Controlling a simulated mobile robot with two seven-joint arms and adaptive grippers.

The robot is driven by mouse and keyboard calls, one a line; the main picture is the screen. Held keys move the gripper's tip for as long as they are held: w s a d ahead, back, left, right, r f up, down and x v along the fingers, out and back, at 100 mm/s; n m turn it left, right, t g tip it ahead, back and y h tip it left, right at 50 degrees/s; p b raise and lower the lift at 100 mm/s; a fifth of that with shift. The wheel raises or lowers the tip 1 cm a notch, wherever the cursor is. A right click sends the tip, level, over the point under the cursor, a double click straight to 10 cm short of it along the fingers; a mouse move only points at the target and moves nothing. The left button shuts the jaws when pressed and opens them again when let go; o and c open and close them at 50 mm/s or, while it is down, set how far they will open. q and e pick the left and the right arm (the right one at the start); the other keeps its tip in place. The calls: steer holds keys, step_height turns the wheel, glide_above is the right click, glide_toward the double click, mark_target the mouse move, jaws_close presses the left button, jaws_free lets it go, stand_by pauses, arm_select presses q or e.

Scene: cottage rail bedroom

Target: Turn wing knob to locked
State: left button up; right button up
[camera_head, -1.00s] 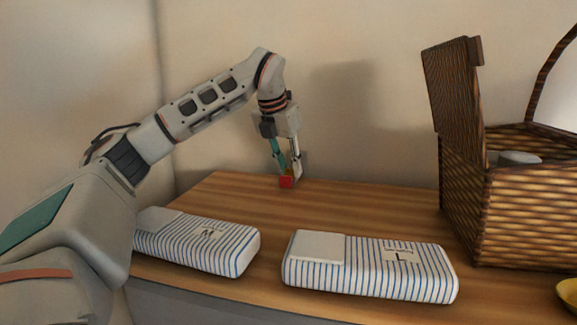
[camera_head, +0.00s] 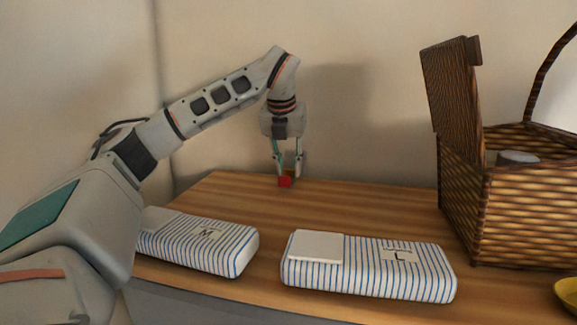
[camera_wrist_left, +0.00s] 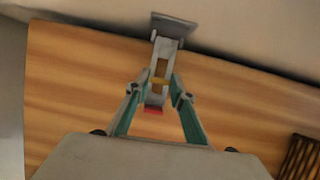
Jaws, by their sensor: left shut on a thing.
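A small fixture with a grey upright body (camera_wrist_left: 165,52), a yellow-gold piece (camera_wrist_left: 160,70) and a red end (camera_wrist_left: 153,110) stands at the back edge of the wooden top. Its red end (camera_head: 285,182) also shows in the head view, low beneath my fingers. My left gripper (camera_head: 287,174) points down there and is shut on the wing knob, one finger on each side, as the left wrist view (camera_wrist_left: 157,90) shows. The fingers hide much of the knob, and I cannot read its setting. My right gripper is out of view.
Two striped cases, marked M (camera_head: 195,243) and L (camera_head: 370,270), lie on the wooden top (camera_head: 360,205) in front. An open-lidded wicker basket (camera_head: 530,215) stands at right, a yellow dish (camera_head: 568,290) near it. The wood between is clear; a wall is behind.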

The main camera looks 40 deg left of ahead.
arm_select(q)
steer(key=o, duration=1.1)
steer(key=shift+o, duration=0.2)
steer(key=shift+r, duration=0.1)
steer(key=v, duration=1.1)
steer(key=shift+r, duration=0.4)
steer(key=shift+s+d+f, duration=0.1)
steer(key=shift+s+d, duration=0.05)
